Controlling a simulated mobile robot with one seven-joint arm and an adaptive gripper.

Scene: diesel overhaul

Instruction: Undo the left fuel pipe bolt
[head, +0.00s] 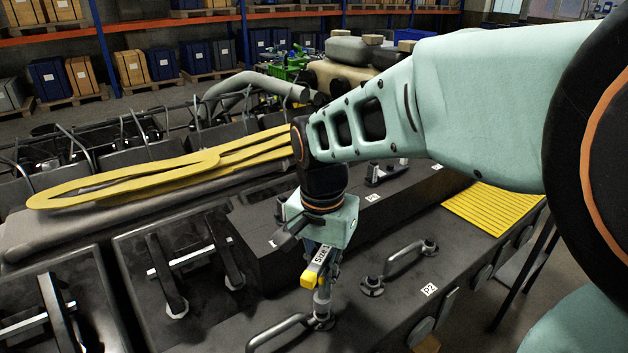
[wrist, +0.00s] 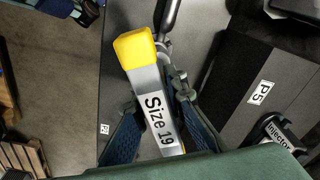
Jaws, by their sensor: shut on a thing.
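My gripper (head: 325,262) points down over the engine top and is shut on a tool marked "Size 19" (head: 315,262) with a yellow end. In the wrist view the same tool (wrist: 157,105) lies between the blue-padded fingers, its yellow end toward the top. A curved metal fuel pipe (head: 276,331) is at the lower front in the head view. Its right end fitting (head: 322,318) is directly below the gripper. I cannot tell whether the tool touches it; the bolt is hidden. A second pipe (head: 402,262) with flanged ends lies to the right, near label P2.
A yellow ribbed mat (head: 492,211) lies at right. Engine covers with handles (head: 178,262) are at left.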

